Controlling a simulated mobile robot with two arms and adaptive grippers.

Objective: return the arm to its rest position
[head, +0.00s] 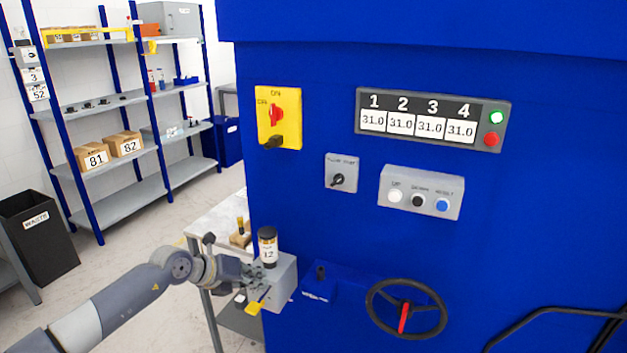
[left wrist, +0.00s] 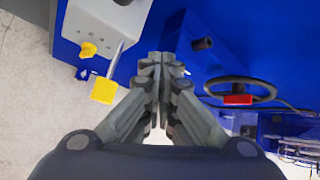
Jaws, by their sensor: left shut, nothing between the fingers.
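My left arm comes in from the lower left in the head view. My left gripper (head: 262,279) is in front of the grey box (head: 286,280) on the blue machine's left edge, just below a dark bottle labelled 12 (head: 268,247). In the left wrist view the left gripper (left wrist: 160,62) is shut, its fingers together with nothing between them. The grey box with its yellow knob (left wrist: 88,50) and a yellow tag or lever end (left wrist: 103,90) is to the left of the fingers there. I cannot tell whether the fingers touch anything. My right gripper is out of view.
The blue machine (head: 560,210) fills the right, with a display panel (head: 433,93), a yellow switch (head: 278,118), a button box (head: 421,192) and a black handwheel (head: 406,308). A light table (head: 212,222) stands behind the gripper. Shelves (head: 120,190) and a black bin (head: 38,238) are left.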

